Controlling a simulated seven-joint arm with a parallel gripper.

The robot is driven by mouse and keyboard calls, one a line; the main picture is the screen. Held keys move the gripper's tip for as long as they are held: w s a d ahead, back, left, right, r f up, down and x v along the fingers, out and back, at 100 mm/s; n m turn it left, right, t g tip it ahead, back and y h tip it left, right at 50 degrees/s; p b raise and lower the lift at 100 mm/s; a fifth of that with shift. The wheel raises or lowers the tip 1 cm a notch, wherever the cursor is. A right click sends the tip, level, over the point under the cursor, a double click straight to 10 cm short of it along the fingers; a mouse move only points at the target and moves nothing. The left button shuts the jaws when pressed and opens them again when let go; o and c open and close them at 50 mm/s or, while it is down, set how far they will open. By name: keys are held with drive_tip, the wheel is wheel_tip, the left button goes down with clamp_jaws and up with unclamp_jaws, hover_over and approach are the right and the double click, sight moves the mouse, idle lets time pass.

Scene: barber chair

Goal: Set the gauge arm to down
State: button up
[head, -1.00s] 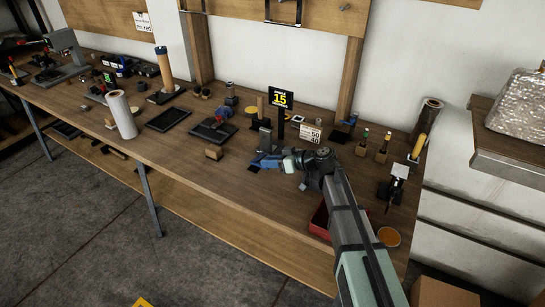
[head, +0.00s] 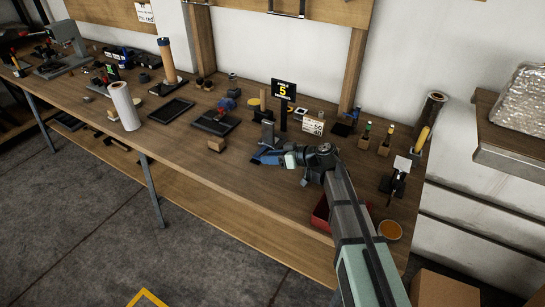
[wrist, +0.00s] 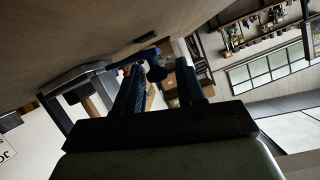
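The gauge shows in the head view as a small grey upright stand (head: 267,133) beside a dark sign (head: 284,90) with a yellow 5. In the wrist view its grey frame (wrist: 78,76) is at the left. A blue bar with a round knob (wrist: 157,73), apparently the gauge arm, shows between and beyond my fingers. My gripper (head: 263,158) is low over the bench, just in front of the stand. In the wrist view my gripper (wrist: 162,88) has its fingers apart. Whether a finger touches the knob is hidden. The arm's exact tilt is unclear.
A wooden block (head: 217,145) and a black plate with a blue-red device (head: 215,122) lie left of the gripper. A red tray (head: 321,214) is below my arm. Small bottles in holders (head: 365,135) stand to the right. The front bench strip is mostly clear.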

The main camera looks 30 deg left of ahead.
drive_tip(key=shift+o, duration=0.7)
drive_tip(key=shift+w, duration=0.1)
wheel_tip(320, 180, up, 10)
drive_tip(key=shift+c, duration=0.5)
